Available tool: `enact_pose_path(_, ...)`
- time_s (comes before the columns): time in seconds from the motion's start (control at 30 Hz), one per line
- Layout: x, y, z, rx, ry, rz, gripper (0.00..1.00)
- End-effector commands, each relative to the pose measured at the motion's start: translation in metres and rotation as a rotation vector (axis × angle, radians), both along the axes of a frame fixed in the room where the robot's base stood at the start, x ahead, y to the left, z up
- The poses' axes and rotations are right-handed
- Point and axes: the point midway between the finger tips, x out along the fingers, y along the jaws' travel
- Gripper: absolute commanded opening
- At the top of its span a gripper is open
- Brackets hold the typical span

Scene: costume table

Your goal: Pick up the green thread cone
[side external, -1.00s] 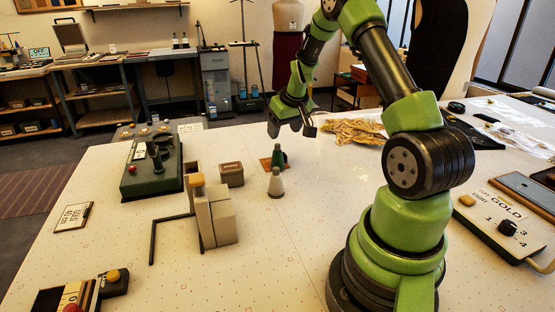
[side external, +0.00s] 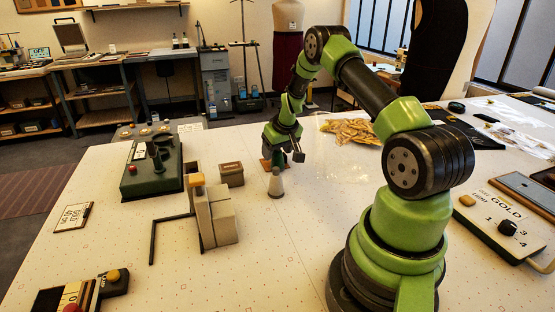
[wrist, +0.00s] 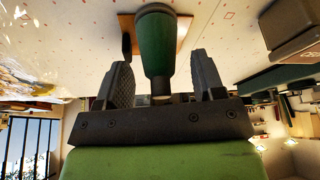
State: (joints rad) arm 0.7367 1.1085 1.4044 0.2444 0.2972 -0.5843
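The green thread cone (wrist: 157,48) stands between the two fingers of my gripper (wrist: 160,62) in the wrist view, with a gap visible on both sides. My gripper is open. In the side external view my gripper (side external: 284,155) is low over the table at the cone, and the green cone (side external: 278,161) is largely hidden behind the fingers. An orange-brown square pad (wrist: 184,32) lies under the cone. A grey cone (side external: 275,183) stands just in front of it in the side external view.
A brown box (side external: 231,175) stands just left of the cones. Beige blocks (side external: 221,218) and a dark green machine (side external: 152,172) are farther left. The table in front of the grey cone is clear.

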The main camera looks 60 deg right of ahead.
Motion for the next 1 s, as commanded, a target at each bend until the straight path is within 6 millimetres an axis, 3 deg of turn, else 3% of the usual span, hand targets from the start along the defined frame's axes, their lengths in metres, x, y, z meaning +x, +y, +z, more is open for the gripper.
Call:
enact_pose_path(0.03, 0.0, 0.0, 0.0, 0.0, 0.0, 0.0, 0.52)
enact_pose_path(0.2, 0.0, 0.0, 0.0, 0.0, 0.0, 0.0, 0.13)
enact_pose_path(0.37, 0.0, 0.0, 0.0, 0.0, 0.0, 0.0, 0.08)
enact_pose_path(0.63, 0.0, 0.0, 0.007, -0.002, -0.002, 0.001, 0.07)
enact_pose_path(1.0, 0.001, 0.0, 0.078, -0.003, -0.005, 0.001, 0.07)
